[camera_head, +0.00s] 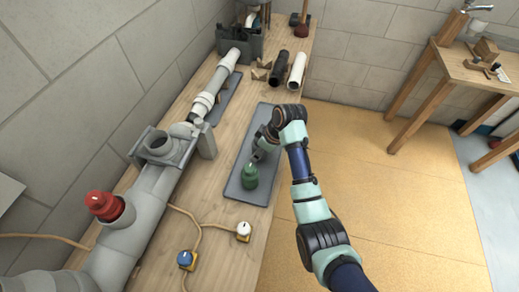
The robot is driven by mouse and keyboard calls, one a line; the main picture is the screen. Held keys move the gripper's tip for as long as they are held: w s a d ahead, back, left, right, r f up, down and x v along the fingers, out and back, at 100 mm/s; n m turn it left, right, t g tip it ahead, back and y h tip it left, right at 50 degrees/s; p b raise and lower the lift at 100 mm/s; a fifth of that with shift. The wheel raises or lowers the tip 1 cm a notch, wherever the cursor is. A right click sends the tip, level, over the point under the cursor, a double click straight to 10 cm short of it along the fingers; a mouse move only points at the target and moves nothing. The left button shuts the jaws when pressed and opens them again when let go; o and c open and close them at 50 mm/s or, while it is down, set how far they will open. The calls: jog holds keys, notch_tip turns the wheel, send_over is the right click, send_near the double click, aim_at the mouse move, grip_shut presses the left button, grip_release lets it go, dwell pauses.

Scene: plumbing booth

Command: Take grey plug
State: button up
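I cannot clearly make out a grey plug in the head view. A green plug (249,177) sits on a dark grey mat (240,190) on the wooden bench. My gripper (256,157) points down over the mat, right at the top of the green plug. At this size I cannot tell whether its fingers touch the plug or are open or shut. A red plug (103,204) sits in an upright opening of the big grey pipe (155,188) at the left. Another upright opening (158,144) on that pipe looks to have no coloured plug in it.
A white knob (243,230) and a blue knob (186,259) on yellow bases, with cables, are at the bench's near end. Black (279,67) and white (297,69) tubes and a dark toolbox (240,42) are at the far end. Open floor lies right of the bench.

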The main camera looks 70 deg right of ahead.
grip_shut()
jog(key=shift+r, duration=0.15)
